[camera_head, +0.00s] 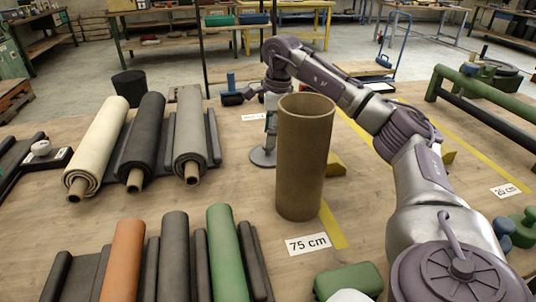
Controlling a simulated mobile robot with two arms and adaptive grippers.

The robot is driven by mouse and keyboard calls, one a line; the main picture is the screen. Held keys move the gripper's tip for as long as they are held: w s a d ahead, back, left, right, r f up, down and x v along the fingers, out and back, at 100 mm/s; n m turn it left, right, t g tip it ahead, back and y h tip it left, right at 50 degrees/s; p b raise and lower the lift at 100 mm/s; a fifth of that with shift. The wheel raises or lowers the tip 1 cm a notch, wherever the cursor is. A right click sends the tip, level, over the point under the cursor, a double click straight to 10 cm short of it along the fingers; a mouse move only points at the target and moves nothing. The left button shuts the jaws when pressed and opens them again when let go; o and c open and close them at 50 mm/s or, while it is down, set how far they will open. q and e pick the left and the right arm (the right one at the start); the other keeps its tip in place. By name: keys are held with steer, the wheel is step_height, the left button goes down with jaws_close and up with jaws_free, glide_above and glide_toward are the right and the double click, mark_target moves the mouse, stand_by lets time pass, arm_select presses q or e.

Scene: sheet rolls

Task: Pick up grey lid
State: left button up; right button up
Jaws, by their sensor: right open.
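A flat round grey disc, which looks like the grey lid (260,157), lies on the table just left of the tall brown tube (304,160). The tube hides its right edge. My right arm reaches in from the lower right and bends down behind the tube. My right gripper (270,128) is open above the grey disc, partly hidden by the tube. I cannot tell whether the fingers touch the disc. My left gripper is not in view.
Cream, black and grey rolls (190,133) lie in holders at the left. Orange, grey and green rolls (230,250) lie in front. A "75 cm" label (308,244) and a yellow strip are near the tube. A black cylinder (130,86) stands behind the rolls.

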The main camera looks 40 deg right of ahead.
mark_target(268, 150)
steer(key=f, duration=0.4)
steer(key=shift+w+a+f+b, duration=0.1)
steer(key=shift+w+f+b, duration=0.15)
steer(key=shift+w+b, duration=0.1)
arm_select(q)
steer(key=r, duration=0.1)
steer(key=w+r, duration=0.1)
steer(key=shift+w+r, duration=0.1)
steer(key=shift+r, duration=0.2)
arm_select(e)
steer(key=shift+c, duration=0.3)
steer(key=c, duration=1.1)
